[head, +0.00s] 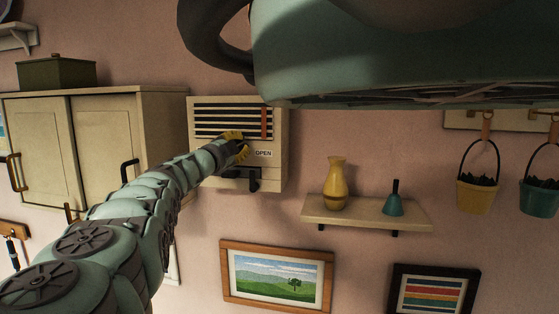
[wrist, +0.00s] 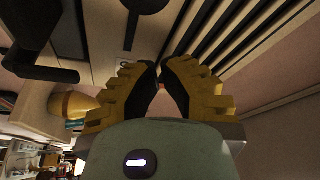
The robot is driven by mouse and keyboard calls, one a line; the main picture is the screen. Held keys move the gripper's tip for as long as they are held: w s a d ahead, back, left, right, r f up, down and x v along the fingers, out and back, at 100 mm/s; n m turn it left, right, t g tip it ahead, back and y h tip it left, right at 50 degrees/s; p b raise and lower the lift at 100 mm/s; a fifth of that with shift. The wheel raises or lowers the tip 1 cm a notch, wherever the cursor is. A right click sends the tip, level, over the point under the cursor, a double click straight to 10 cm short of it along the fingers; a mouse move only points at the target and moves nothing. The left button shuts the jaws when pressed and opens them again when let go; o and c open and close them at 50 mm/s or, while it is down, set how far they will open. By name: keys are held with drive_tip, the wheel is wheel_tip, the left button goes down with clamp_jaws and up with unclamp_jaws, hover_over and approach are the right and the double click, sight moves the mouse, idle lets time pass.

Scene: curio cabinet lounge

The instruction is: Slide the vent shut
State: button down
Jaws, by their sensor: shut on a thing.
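The vent (head: 281,155) is a cream box on the pink wall, with dark horizontal gaps between its slats, a red upright strip (head: 264,123) at the right and an "OPEN" label (head: 263,153). A black bracket-like part (head: 240,180) hangs below. My gripper (head: 238,146), with yellow fingers, is at the vent's front, left of the label. In the wrist view my gripper (wrist: 160,70) is shut on a small part of the vent, apparently its slide tab; the fingers hide most of it. The slats (wrist: 225,35) run close by, upper right.
A cream cabinet (head: 95,120) with a green box (head: 57,72) on top adjoins the vent's left. A shelf (head: 365,214) with a yellow vase (head: 337,185) and a teal bell (head: 394,204) is at lower right. A framed landscape (head: 277,275) hangs below.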

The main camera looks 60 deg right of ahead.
drive_tip(key=shift+w+a+f+p, duration=0.15)
drive_tip(key=shift+a+f+p, duration=0.05)
drive_tip(key=shift+a+p, duration=0.2)
drive_tip(key=s+a+f+p, duration=0.1)
drive_tip(key=a+p, duration=0.6)
drive_tip(key=a, duration=0.2)
drive_tip(key=shift+f, duration=0.2)
idle(0.8)
